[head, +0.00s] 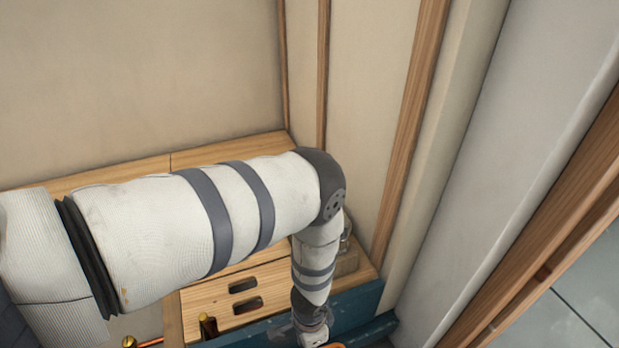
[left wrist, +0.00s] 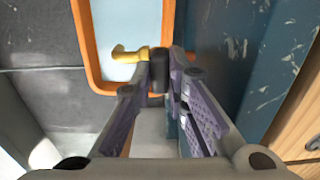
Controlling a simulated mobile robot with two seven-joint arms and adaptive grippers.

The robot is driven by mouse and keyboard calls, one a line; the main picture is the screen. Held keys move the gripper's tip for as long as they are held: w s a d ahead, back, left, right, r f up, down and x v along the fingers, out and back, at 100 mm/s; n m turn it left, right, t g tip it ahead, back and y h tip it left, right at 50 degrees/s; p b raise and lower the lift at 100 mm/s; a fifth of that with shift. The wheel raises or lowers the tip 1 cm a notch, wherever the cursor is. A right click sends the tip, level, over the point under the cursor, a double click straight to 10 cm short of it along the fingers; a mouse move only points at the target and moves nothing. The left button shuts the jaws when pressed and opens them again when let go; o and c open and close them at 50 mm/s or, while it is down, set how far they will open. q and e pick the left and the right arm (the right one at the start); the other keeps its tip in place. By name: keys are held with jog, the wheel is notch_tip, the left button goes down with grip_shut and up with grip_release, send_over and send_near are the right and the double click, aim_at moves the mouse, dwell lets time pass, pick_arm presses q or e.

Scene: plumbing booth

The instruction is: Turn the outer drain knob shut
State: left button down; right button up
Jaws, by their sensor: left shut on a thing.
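In the left wrist view, my left gripper (left wrist: 158,82) reaches forward with its two purple-padded fingers closed around a small dark knob (left wrist: 157,73). The knob sits at a brass fitting (left wrist: 135,54), whose bent end points left. I cannot tell from this view whether it is the outer knob, or how far it is turned. The fingers hide part of it. In the head view my left arm comes in from the left and bends down to its wrist at the bottom edge; the fingers and the held knob are out of sight there. My right gripper is in neither view.
An orange frame (left wrist: 85,50) around a pale panel lies behind the fitting. A blue scuffed beam (left wrist: 262,70) stands to the right. In the head view, a wooden panel with two slots (head: 205,295), a brass fitting (head: 207,326) and a copper pipe (head: 151,342) lie below my arm.

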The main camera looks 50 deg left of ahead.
pick_arm(q)
jog(key=c, duration=1.6)
grip_release()
notch_tip(320, 180, up, 12)
